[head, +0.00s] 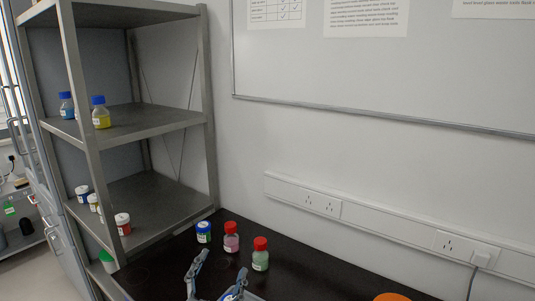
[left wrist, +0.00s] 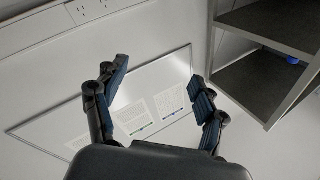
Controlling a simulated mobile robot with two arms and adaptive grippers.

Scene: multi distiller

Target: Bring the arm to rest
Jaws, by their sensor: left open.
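My left gripper (head: 222,264) is at the bottom edge of the head view, over or in front of the dark bench, with its fingers pointing up. In the left wrist view my left gripper (left wrist: 160,72) shows its two fingers spread wide apart with nothing between them. Beyond them are the wall and the whiteboard (left wrist: 160,90). The rest of my left arm is cut off by the frame edge. My right gripper is in neither view.
On the dark bench (head: 320,285) stand a blue-capped jar (head: 204,232) and two red-capped jars (head: 231,237) (head: 260,254), close beyond my left gripper. An orange round thing (head: 391,297) is at the bottom right. A metal shelf (head: 150,122) with several jars stands left.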

